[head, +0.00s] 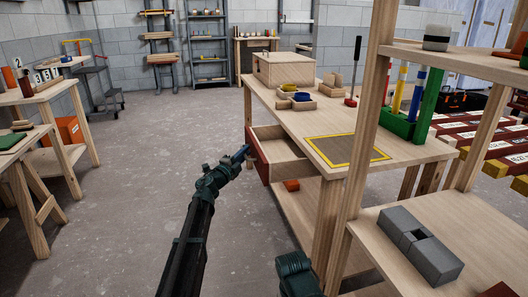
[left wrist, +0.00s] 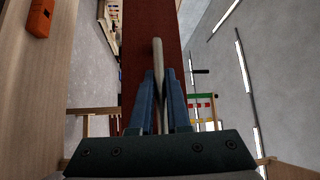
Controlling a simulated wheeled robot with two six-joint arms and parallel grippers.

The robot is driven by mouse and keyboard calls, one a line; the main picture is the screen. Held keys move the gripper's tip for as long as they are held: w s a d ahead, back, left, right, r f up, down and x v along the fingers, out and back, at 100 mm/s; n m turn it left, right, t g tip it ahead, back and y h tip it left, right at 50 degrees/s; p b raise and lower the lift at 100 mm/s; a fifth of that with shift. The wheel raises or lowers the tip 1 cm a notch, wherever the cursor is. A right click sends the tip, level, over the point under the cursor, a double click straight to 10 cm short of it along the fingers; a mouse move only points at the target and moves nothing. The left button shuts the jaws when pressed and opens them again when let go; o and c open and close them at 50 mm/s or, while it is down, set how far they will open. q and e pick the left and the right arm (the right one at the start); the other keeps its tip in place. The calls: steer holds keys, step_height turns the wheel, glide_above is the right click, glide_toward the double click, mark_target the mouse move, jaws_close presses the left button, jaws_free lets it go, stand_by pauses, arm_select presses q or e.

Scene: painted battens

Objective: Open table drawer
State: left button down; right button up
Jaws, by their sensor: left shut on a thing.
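The table drawer has a dark red front (head: 258,158) and stands pulled out from the wooden table (head: 345,128), with its pale inside showing. My left gripper (head: 243,153) is at the outer face of the drawer front. In the left wrist view my blue fingers (left wrist: 159,98) are shut on a pale upright handle (left wrist: 158,58), with the red front (left wrist: 140,25) behind it. The handle is mostly hidden by my gripper in the head view.
The tabletop holds a wooden box (head: 284,69), small trays (head: 297,102) and a yellow-edged mat (head: 346,150). An orange block (head: 291,185) lies on the lower shelf. A shelf post (head: 364,120) stands at the right. The floor (head: 140,190) left of the drawer is clear.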

arm_select(q)
steer(key=s+a, duration=0.2)
steer(key=a, duration=0.5)
steer(key=shift+s+a, duration=0.2)
steer(key=shift+s, duration=0.05)
steer(key=c, duration=1.2)
jaws_free()
steer(key=shift+o, duration=0.2)
steer(key=b+v, duration=0.1)
steer(key=v, duration=1.2)
steer(key=shift+s+a+b, duration=0.2)
steer(key=shift+s+b, duration=0.1)
steer(key=shift+b, duration=0.1)
